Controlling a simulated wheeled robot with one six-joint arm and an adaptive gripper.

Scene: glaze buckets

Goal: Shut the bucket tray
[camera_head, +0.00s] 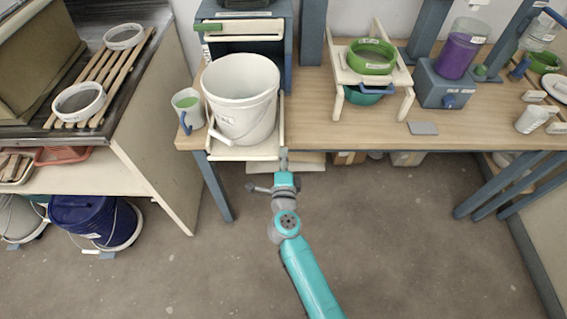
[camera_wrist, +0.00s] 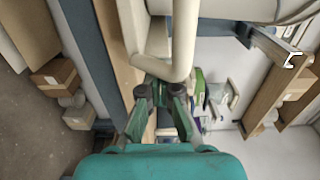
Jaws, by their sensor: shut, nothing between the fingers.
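The bucket tray (camera_head: 245,153) is a cream pull-out tray that sticks out from the blue cabinet (camera_head: 287,50) over the bench's front edge. A white bucket (camera_head: 240,98) stands upright on it, its handle hanging down at the front. My gripper (camera_head: 284,160) is at the tray's front right corner. In the wrist view the closed fingers (camera_wrist: 161,88) are at the rounded end of a cream bar (camera_wrist: 184,45), which looks like part of the tray. Whether they touch it I cannot tell. The fingers hold nothing.
A cream stand (camera_head: 340,85) with green bowls is to the right, beyond bare bench top (camera_head: 310,115). A slatted rack with sieves is at the left. The floor (camera_head: 390,240) in front is clear.

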